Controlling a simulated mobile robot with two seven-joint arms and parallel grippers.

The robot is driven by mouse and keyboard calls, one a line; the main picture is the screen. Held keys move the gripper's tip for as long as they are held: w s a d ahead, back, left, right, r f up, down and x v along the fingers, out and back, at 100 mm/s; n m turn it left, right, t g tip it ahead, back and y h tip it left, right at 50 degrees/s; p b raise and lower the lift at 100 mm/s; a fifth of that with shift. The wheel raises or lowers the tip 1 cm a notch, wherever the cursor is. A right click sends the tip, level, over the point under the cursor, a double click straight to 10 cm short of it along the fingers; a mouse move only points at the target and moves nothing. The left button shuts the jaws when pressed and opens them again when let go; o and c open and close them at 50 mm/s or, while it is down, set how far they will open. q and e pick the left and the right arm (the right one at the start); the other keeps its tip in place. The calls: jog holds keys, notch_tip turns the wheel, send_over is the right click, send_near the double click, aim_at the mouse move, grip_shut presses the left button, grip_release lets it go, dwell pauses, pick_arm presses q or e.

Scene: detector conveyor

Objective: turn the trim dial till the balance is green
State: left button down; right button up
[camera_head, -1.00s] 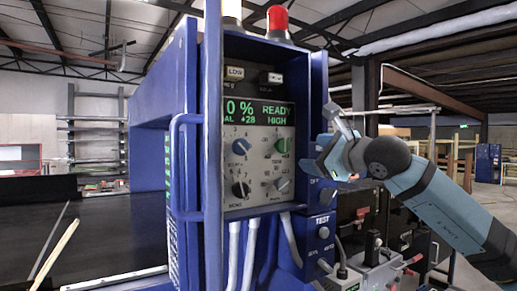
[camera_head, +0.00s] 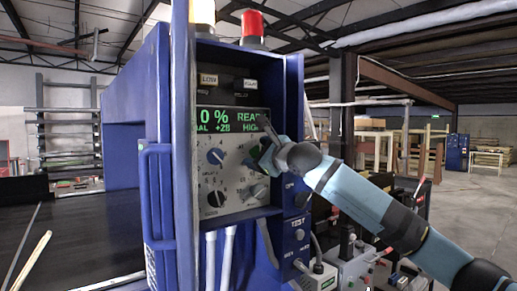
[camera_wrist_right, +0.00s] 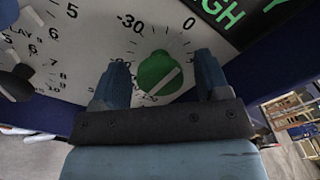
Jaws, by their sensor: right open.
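The green dial (camera_wrist_right: 157,73) is on the grey control panel (camera_head: 236,210), beside a scale marked -30 and 0; its pale pointer line slants toward the upper right in the wrist view. My right gripper (camera_wrist_right: 161,68) is open, with one finger on each side of the dial; I cannot tell whether they touch it. In the head view my right gripper (camera_head: 266,152) is in front of the panel and mostly hides the dial. The display (camera_head: 227,120) above shows 0 %, a balance of +28 and HIGH in green letters. My left gripper is not in view.
The blue cabinet's right wall (camera_head: 295,120) stands close to my right arm. A TEST box (camera_head: 298,238) is below.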

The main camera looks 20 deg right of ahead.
jog(key=shift+w+a, duration=0.1)
jog(key=shift+w, duration=0.05)
jog(key=shift+c, duration=0.4)
jog(key=c, duration=0.8)
jog(key=shift+f+n+b, duration=0.2)
jog(key=shift+n+b, duration=0.4)
jog(key=shift+b, duration=0.3)
jog(key=shift+c, duration=0.2)
jog(key=n+b, duration=0.2)
jog(key=shift+b, duration=0.3)
jog(key=shift+n+b, duration=0.35)
jog(key=shift+n, duration=0.15)
jog(key=n+b, duration=0.2)
jog(key=n, duration=0.1)
jog(key=shift+r+n, duration=0.1)
jog(key=shift+n, duration=0.2)
jog(key=shift+r+n+b, duration=0.1)
jog(key=shift+n+b, duration=0.6)
jog(key=shift+n, duration=1.5)
